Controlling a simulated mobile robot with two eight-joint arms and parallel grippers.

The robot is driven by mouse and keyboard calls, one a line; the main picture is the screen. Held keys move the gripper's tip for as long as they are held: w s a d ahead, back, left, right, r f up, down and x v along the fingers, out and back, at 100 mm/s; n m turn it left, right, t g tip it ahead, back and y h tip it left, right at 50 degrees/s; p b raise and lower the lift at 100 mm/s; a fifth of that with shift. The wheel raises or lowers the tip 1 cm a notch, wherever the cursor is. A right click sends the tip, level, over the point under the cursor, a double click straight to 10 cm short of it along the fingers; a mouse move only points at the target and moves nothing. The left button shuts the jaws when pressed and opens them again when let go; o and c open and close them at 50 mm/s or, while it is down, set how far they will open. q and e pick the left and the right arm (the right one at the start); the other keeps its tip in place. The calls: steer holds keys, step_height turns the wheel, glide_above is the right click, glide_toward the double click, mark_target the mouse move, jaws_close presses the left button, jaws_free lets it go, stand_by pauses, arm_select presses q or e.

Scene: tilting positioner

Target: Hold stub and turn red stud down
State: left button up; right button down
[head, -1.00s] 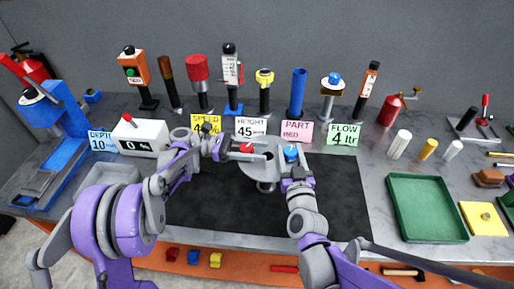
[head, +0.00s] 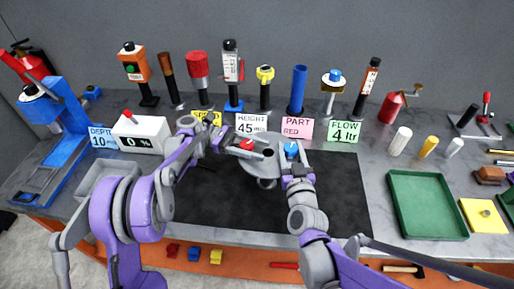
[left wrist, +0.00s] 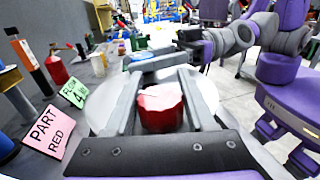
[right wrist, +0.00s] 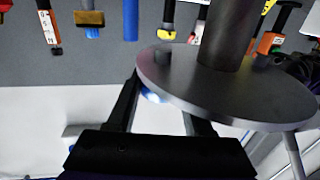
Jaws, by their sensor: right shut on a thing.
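The positioner's round grey plate (head: 262,167) stands at the middle of the bench. A red stud (head: 246,145) is on its left side and a blue stub (head: 291,149) on its right. My left gripper (head: 240,151) is at the red stud. In the left wrist view the red stud (left wrist: 161,108) sits between the two spread fingers, with the pale plate (left wrist: 205,95) behind. My right gripper (head: 296,168) is shut at the blue stub. In the right wrist view the plate (right wrist: 220,85) hides most of this stub; a blue patch (right wrist: 151,97) shows between the fingers.
A dark mat (head: 340,190) lies under the plate, mostly clear. Several upright tools and sign cards, such as the PART card (head: 297,128), stand behind. A white counter box (head: 138,135) is at left, a green tray (head: 428,207) at right.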

arm_select(q)
steer(key=o, duration=0.4)
steer(key=shift+c, duration=0.2)
step_height(320, 180, up, 10)
stand_by(0.4)
